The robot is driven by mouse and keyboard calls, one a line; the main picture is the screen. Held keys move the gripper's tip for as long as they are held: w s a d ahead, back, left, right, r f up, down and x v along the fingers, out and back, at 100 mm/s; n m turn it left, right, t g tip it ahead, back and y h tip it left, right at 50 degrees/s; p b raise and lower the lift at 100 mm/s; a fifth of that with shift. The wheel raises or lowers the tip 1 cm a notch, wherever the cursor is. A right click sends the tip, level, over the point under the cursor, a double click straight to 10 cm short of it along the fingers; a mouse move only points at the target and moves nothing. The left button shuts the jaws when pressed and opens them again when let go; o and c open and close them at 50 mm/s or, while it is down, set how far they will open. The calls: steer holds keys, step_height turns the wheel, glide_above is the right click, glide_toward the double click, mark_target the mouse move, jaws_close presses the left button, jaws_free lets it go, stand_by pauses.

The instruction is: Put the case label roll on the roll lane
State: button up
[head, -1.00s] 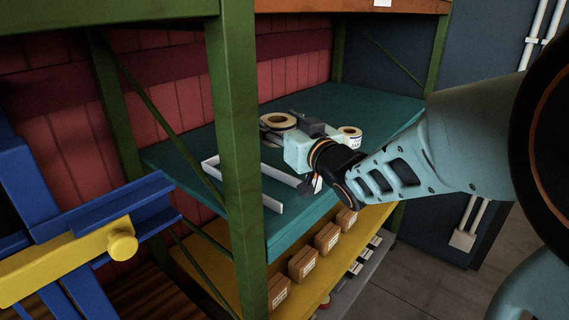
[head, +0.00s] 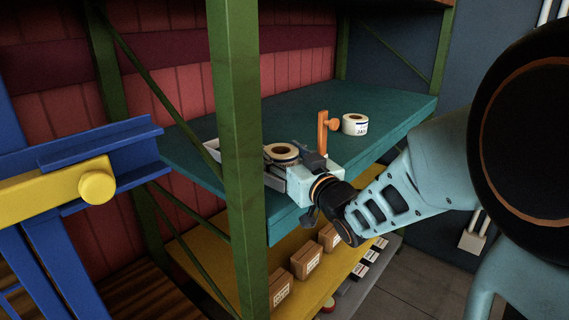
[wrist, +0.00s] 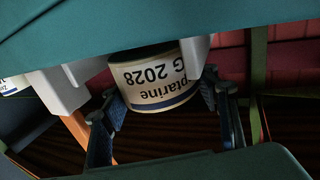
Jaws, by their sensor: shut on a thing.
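The case label roll (head: 281,151), cream with a dark core, is in my gripper (head: 300,160) at the front of the teal shelf. In the wrist view, my gripper (wrist: 162,96) has one finger on each side of the roll (wrist: 155,78), whose printed label appears upside down. The white roll lane (head: 275,182) is by the roll, mostly hidden by the green post and my gripper. White lane parts (wrist: 62,88) flank the roll in the wrist view. I cannot tell whether the roll touches the lane.
A second roll (head: 355,124) stands on the teal shelf (head: 290,108) to the right, with an orange upright piece (head: 322,132) beside my gripper. The green post (head: 236,160) stands close in front. Boxes (head: 306,260) sit on the yellow shelf below.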

steer(key=shift+f, duration=0.75)
steer(key=shift+f+b, duration=0.2)
steer(key=shift+b, duration=0.2)
steer(key=o, duration=1)
steer(key=shift+r, duration=0.15)
